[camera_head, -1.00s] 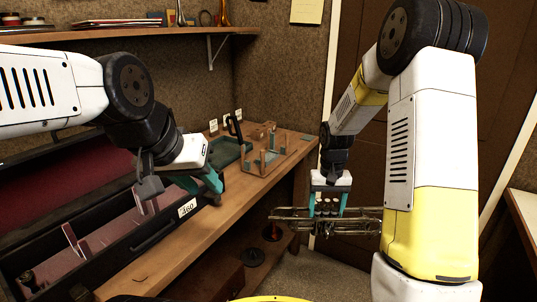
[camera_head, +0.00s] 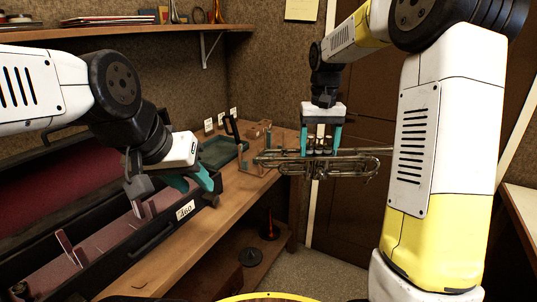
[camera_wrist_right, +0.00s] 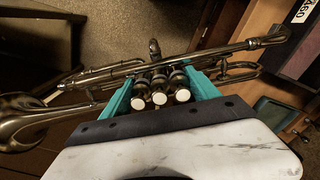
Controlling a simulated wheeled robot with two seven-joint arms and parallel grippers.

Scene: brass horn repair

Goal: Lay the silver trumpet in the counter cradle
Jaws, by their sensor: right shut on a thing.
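The silver trumpet (camera_head: 350,163) is held level in the air by my right gripper (camera_head: 321,149), its fingers shut around the valve section. In the right wrist view the trumpet (camera_wrist_right: 110,73) lies across the teal fingers, with the valve caps between them and the bell to the left. The counter cradle (camera_head: 246,163), wooden with upright posts, stands at the far right end of the bench. The trumpet's left end overlaps it in the head view, partly hiding it. My left gripper (camera_head: 191,182) is open and empty over the case edge.
An open dark case (camera_head: 150,248) with red lining and a number tag fills the bench's left. A shelf (camera_head: 120,32) hangs above. A horn and dark stand sit below the bench.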

